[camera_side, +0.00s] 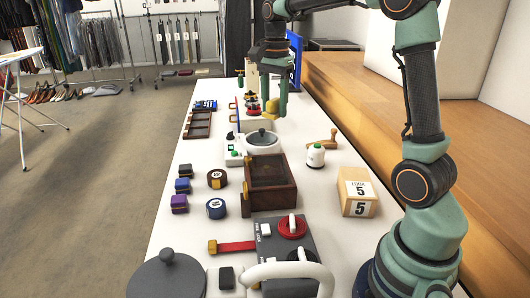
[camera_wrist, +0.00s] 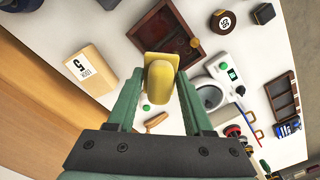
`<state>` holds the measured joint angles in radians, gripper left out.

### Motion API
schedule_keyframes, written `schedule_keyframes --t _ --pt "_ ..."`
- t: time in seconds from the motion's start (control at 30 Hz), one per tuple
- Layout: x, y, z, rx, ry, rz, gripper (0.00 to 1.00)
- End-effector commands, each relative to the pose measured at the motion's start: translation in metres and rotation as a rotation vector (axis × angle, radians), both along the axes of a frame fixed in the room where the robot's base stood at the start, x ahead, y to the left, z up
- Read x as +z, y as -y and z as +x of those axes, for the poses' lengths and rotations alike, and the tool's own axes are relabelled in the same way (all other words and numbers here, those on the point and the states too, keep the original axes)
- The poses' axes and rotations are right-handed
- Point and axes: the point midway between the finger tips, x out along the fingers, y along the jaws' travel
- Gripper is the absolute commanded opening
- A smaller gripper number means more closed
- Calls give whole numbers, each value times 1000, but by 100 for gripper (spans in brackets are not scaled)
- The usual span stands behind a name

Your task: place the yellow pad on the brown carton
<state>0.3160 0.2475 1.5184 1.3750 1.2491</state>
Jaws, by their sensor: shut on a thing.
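The yellow pad (camera_wrist: 160,68) is a flat yellow plate with a rounded yellow grip on top in the wrist view. My gripper (camera_wrist: 158,88) is shut on its grip, with one finger on each side. In the side view the yellow pad (camera_side: 271,106) hangs at my gripper (camera_side: 273,100) above the far part of the table, near the lidded grey pot. A light brown box-shaped carton (camera_side: 347,205) with a white label marked 5 stands on the right of the table, apart from the pad. The carton (camera_wrist: 92,80) is at left in the wrist view.
A dark brown open-topped wooden box (camera_side: 270,200) stands mid-table. A grey panel with a red knob (camera_side: 292,226) is nearer. A wooden ledge (camera_side: 440,130) runs along the right.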

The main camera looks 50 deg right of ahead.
Motion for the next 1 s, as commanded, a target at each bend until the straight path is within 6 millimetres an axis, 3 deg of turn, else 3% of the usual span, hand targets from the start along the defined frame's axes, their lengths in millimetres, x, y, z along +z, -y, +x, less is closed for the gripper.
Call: schedule_keyframes --t 0.03,0.2,0.33,0.5,0.6,0.77,1.0 --pt "5 22 -19 -82 3 -1 0" --pt "13 74 -83 -335 3 -2 0" --pt "16 100 -133 -516 3 -2 0" --pt "17 117 -182 -694 2 0 0" --pt "17 120 -199 -753 1 0 0" --pt "8 121 -209 -793 -3 2 0" --pt "-45 120 -210 -793 -7 5 0"
